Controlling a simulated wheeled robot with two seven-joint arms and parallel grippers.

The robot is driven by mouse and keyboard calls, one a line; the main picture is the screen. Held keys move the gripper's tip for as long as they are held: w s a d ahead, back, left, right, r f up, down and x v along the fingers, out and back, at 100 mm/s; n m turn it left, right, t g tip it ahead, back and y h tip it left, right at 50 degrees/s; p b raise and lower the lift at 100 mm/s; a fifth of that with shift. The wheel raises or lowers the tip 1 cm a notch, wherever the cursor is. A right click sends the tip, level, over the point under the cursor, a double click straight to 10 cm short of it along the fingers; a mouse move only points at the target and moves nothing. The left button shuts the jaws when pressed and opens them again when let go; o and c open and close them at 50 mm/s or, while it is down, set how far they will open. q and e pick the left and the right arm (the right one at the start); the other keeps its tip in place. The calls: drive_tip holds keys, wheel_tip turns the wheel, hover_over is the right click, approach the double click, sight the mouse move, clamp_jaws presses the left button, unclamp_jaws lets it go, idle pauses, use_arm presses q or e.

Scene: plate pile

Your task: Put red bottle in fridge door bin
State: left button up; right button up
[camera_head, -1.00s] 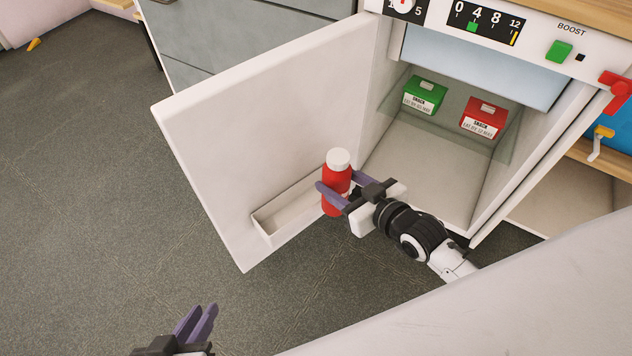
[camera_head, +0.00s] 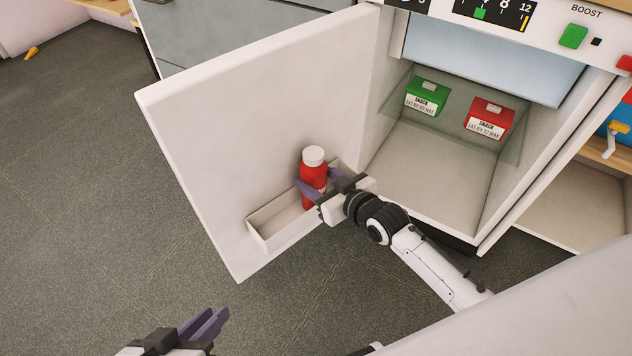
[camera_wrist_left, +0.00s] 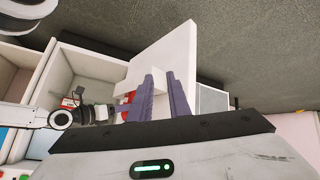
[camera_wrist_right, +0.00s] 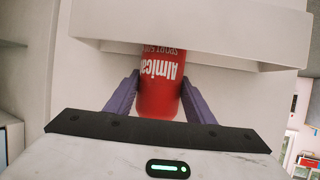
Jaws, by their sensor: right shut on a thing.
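The red bottle (camera_head: 313,173) with a white cap stands about upright at the right part of the white fridge door bin (camera_head: 265,238). In the right wrist view the bottle (camera_wrist_right: 158,95) shows its label upside down, and the bin's wall (camera_wrist_right: 190,22) hides its lower end, so that end is inside the bin. I cannot tell whether it touches the bin floor. My right gripper (camera_head: 320,183) is shut on the bottle, one finger on each side. My left gripper (camera_head: 207,325) is empty and open with a narrow gap, low in the head view, away from the bottle.
The fridge door (camera_head: 240,120) stands wide open. Inside the fridge, a green box (camera_head: 427,97) and a red box (camera_head: 490,118) sit on a glass shelf. The left part of the bin is empty. Open floor (camera_head: 90,200) lies left of the door.

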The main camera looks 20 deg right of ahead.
drive_tip(key=shift+w+r, duration=0.1)
drive_tip(key=shift+r, duration=0.1)
drive_tip(key=shift+f, duration=0.2)
drive_tip(key=o, duration=1.4)
